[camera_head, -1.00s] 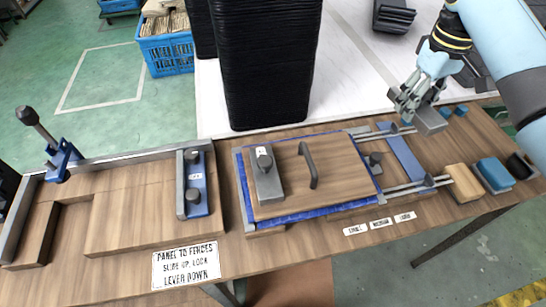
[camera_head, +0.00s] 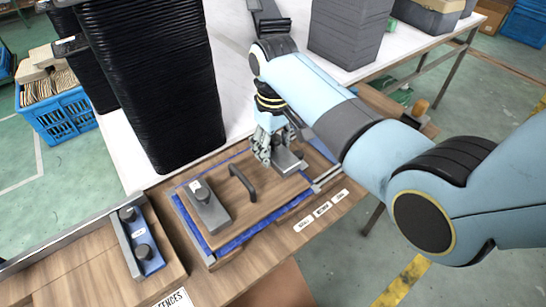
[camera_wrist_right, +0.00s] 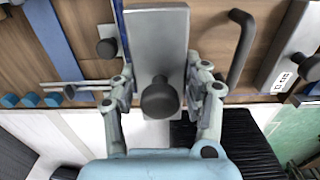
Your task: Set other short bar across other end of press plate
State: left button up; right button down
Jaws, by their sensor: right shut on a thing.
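The press plate (camera_head: 232,209) is a wooden board with a dark arched handle (camera_head: 243,180), set on a blue-edged tray. One short grey bar (camera_head: 207,209) with a black knob lies across its left end. My right gripper (camera_head: 272,158) is shut on the other short grey bar (camera_head: 291,161) over the plate's right end. In the right wrist view this bar (camera_wrist_right: 150,38) sits between the fingers (camera_wrist_right: 160,98), its black knob towards the camera. I cannot tell whether it touches the plate. The handle and first bar also show to its right there. My left gripper is out of view.
A tall black stack (camera_head: 160,80) stands close behind the plate. A grey-and-blue clamp (camera_head: 140,242) with two black knobs lies to the left. Metal rods (camera_head: 328,179) and white labels (camera_head: 321,210) are at the right. My right arm hides the table's right part.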

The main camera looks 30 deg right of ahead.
aim_at(274, 137)
jog(key=shift+f, duration=2)
jog(key=shift+f, duration=0.1)
jog(key=c, duration=0.6)
grip_release()
notch_tip(274, 137, up, 12)
jog(key=shift+r+p, duration=0.1)
jog(key=shift+p, duration=0.3)
